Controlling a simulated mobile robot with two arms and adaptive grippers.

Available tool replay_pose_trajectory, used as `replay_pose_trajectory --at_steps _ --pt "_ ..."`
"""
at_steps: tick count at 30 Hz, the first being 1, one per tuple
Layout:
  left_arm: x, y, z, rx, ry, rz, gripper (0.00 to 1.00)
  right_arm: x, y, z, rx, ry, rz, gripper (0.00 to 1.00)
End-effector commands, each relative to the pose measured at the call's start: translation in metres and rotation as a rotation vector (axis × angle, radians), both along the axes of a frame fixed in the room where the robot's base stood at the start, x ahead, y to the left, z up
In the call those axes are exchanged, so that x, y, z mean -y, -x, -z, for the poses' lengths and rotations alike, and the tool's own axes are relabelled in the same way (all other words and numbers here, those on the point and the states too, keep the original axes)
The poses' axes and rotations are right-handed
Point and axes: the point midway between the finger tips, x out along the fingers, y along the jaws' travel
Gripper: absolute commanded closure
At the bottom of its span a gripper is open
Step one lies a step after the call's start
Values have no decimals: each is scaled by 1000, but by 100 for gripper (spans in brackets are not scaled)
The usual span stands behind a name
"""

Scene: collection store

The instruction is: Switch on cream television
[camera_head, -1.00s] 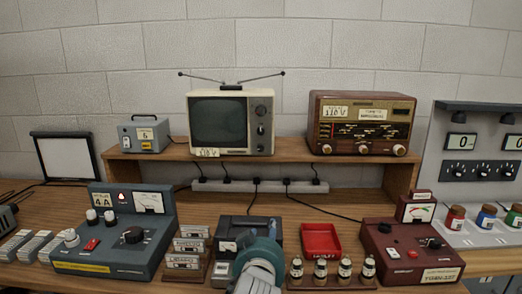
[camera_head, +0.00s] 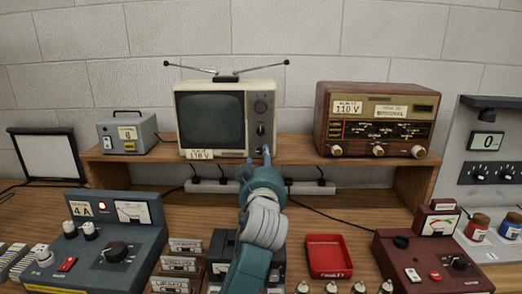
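The cream television (camera_head: 226,118) stands on the wooden shelf with its two antenna rods spread. Its screen (camera_head: 210,119) is dark. A column of dark knobs (camera_head: 260,107) runs down the right side of its front, and a 110 V label (camera_head: 200,154) is at its lower edge. My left gripper (camera_head: 263,158) is raised in front of the television's lower right corner, just below the knobs. The arm hides part of the power strip and bench. Its fingers are seen from behind, so their opening and any contact are unclear. My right gripper is out of view.
A brown radio (camera_head: 376,118) is right of the television, a small grey box (camera_head: 128,132) left. A power strip (camera_head: 320,188) runs below. The bench holds a blue-grey control unit (camera_head: 100,240), a red tray (camera_head: 328,256) and a maroon unit (camera_head: 425,255). Cables cross the wood.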

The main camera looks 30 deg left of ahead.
Motion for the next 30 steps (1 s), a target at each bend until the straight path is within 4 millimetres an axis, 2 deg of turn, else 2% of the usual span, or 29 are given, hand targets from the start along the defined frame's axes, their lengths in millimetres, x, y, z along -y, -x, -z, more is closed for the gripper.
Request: replay_pose_trajectory --at_steps 4,9,15,22,28,30 --pt "-18 -24 -2 -3 -1 -4 60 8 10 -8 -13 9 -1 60" --pt "-30 -42 -1 -1 -1 -2 60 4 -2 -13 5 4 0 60" --pt "-35 -51 0 -1 1 -1 60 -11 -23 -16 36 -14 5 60" --pt "-35 -51 0 -1 1 -1 60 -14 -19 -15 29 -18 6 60" --pt "-35 -51 1 -1 1 -1 100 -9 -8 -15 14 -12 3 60" --pt "-35 -51 1 -1 1 -1 100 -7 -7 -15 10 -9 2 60"
